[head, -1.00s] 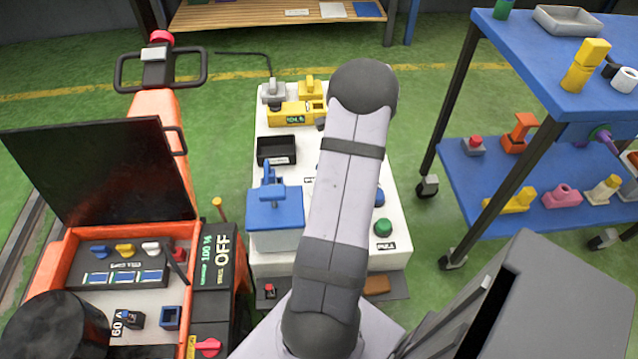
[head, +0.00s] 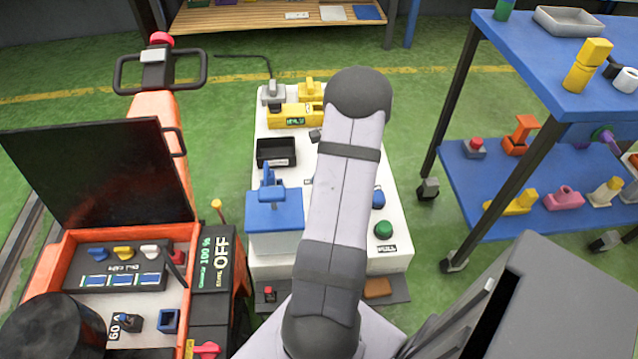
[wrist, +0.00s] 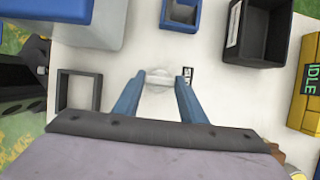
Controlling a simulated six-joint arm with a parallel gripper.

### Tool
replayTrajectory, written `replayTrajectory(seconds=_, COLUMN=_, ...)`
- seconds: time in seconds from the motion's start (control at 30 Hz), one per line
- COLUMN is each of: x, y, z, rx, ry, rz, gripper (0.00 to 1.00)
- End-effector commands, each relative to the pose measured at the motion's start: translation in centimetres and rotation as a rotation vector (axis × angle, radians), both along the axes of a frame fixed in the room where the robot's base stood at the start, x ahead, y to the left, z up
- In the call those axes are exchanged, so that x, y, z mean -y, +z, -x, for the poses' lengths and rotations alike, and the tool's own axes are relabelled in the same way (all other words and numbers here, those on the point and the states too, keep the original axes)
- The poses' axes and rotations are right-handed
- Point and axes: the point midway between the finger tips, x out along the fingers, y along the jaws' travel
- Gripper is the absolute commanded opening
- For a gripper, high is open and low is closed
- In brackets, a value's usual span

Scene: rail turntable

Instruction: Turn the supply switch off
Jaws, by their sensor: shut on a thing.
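My gripper (wrist: 159,79) shows in the wrist view as two blue fingers over the white panel (wrist: 118,60). A small pale, rounded knob (wrist: 158,80) sits between the fingertips, and they are shut on it. It appears to be the supply switch, but I cannot read its position. A small black-and-white label (wrist: 187,75) lies just right of the right fingertip. In the head view my arm hides the gripper and this knob; the white panel (head: 345,262) shows around it.
Near the gripper are a black frame (wrist: 79,91), a blue socket (wrist: 180,16), a black bin (wrist: 262,35), a blue box (head: 274,215) and a yellow unit (wrist: 306,85) reading IDLE. An orange cart (head: 172,125) stands left, a blue shelf cart (head: 540,70) right.

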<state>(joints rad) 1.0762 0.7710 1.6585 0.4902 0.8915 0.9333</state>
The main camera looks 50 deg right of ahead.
Motion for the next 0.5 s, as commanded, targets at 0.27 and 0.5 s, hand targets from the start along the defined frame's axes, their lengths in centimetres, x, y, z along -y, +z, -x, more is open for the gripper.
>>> replayTrajectory(seconds=0.27, x=0.02, y=0.19, z=0.02, rx=-0.002, ry=0.056, rz=-0.002, gripper=0.15)
replayTrajectory(seconds=0.5, x=0.04, y=0.38, z=-0.1, rx=-0.002, ry=0.203, rz=-0.003, gripper=0.15)
